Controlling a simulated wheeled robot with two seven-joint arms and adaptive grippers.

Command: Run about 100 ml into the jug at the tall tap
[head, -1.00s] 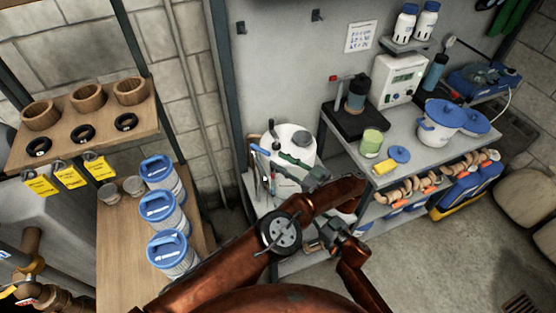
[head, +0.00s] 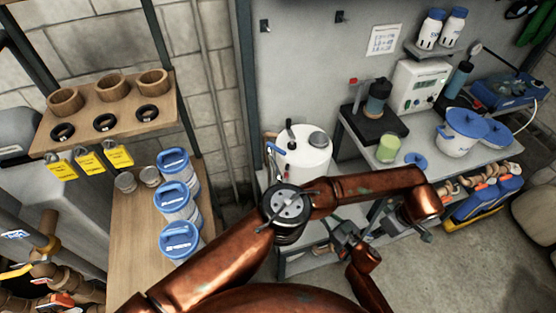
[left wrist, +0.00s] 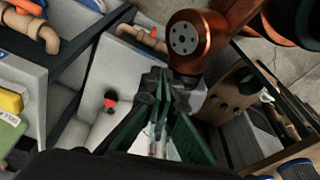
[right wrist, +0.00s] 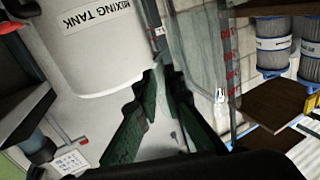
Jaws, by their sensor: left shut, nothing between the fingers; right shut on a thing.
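A clear jug with red marks (right wrist: 205,60) fills the middle of the right wrist view. My right gripper (right wrist: 166,76) is shut on it; the exact grip is hard to see. The white mixing tank (right wrist: 92,45) stands beside it; the tank also shows in the head view (head: 308,160). A slim upright tap-like fitting with blue and red parts (head: 271,152) stands at the tank's left; I cannot tell whether it is the tall tap. The jug's water level cannot be read.
A shelf with wooden cups (head: 108,90) and a bench with blue-lidded canisters (head: 178,200) stand left. The right bench holds a green cup (head: 388,148) and a white pot (head: 455,140). My arms crowd the space before the tank. Floor is clear at lower right.

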